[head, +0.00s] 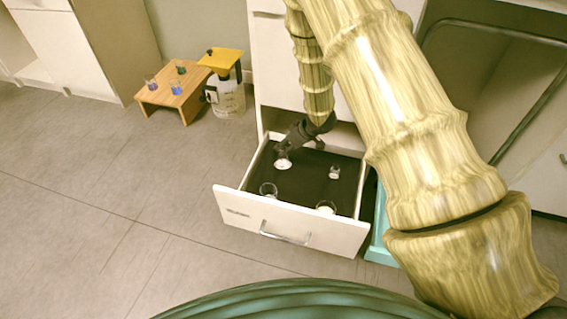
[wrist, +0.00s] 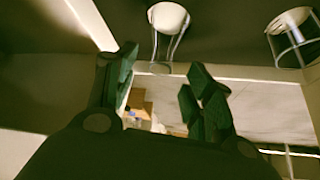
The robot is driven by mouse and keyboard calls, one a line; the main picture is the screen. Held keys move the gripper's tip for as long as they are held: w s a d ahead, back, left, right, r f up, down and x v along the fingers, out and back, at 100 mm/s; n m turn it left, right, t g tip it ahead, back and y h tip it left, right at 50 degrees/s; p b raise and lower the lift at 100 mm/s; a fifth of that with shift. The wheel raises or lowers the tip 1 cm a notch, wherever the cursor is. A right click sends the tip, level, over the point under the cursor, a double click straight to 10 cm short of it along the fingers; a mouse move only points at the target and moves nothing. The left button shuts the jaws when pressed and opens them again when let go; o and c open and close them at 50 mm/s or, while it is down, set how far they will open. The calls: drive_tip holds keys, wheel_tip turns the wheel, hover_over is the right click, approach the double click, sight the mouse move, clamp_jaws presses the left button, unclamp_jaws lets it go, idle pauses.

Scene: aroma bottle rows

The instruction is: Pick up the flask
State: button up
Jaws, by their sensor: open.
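Several small clear glass flasks with whitish contents stand in an open drawer. In the head view one flask (head: 283,163) is at the back left, right by my gripper (head: 281,152). Others are a back-right flask (head: 334,173), a front-left flask (head: 268,190) and a front-right flask (head: 326,207). In the wrist view my gripper (wrist: 163,77) is open, with nothing between its fingers. A flask (wrist: 168,18) shows beyond the fingertips and another (wrist: 291,22) farther right; I cannot tell which ones these are. Whether the fingers touch the back-left flask is unclear.
The white drawer front (head: 290,228) and side walls enclose the dark drawer floor (head: 305,188). A low wooden stand (head: 160,97) with small coloured flasks and a yellow-topped container (head: 226,98) are on the floor at left. A teal object (head: 378,242) is beside the drawer. Open floor lies left.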

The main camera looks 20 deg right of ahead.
sight(283, 149)
drive_tip(key=b+x, duration=0.2)
drive_tip(key=x, duration=0.2)
drive_tip(key=shift+f, duration=0.1)
clamp_jaws()
